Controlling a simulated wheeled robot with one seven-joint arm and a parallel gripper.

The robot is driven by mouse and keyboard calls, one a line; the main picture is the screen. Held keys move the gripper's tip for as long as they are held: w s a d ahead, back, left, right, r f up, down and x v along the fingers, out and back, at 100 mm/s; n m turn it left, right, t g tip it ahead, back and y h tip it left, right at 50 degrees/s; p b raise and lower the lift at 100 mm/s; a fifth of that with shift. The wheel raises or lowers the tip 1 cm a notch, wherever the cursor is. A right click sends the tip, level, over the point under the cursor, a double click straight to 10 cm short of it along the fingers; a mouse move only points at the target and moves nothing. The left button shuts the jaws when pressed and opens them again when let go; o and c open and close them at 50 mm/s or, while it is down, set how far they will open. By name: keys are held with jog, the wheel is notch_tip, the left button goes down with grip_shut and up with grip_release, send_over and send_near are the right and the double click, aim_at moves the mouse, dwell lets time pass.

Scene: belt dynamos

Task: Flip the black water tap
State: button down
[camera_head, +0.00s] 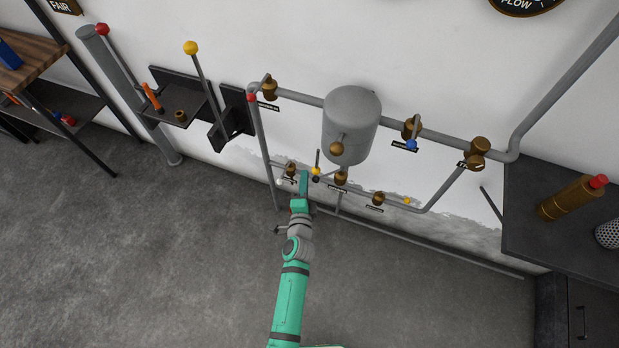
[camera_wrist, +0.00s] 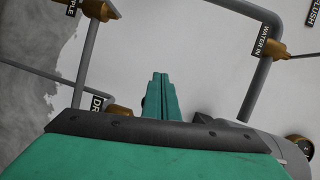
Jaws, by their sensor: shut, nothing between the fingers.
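My gripper (camera_head: 304,175) is green and its fingers are shut and empty. It points at the lower pipework on the wall, in front of the lower left brass valve (camera_head: 290,170). In the wrist view the closed fingertips (camera_wrist: 160,77) stand out against bare wall. A brass valve by a label starting "DR" (camera_wrist: 118,111) is just left of the fingers there. A small dark knob (camera_head: 316,179) shows beside a yellow ball (camera_head: 315,171), right of the fingers. Which valve is the black tap is unclear; its handle is too small to tell. I see no clear contact.
A grey tank (camera_head: 351,125) hangs above the fingers. A brass valve beside "WATER IN" (camera_wrist: 272,46) is at upper right in the wrist view. A blue-handled valve (camera_head: 411,140) is at right. A dark bench with a brass bottle (camera_head: 570,198) is far right. The floor is clear.

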dwell(0.4)
jog(key=shift+w+d, duration=0.1)
jog(key=shift+w, duration=0.15)
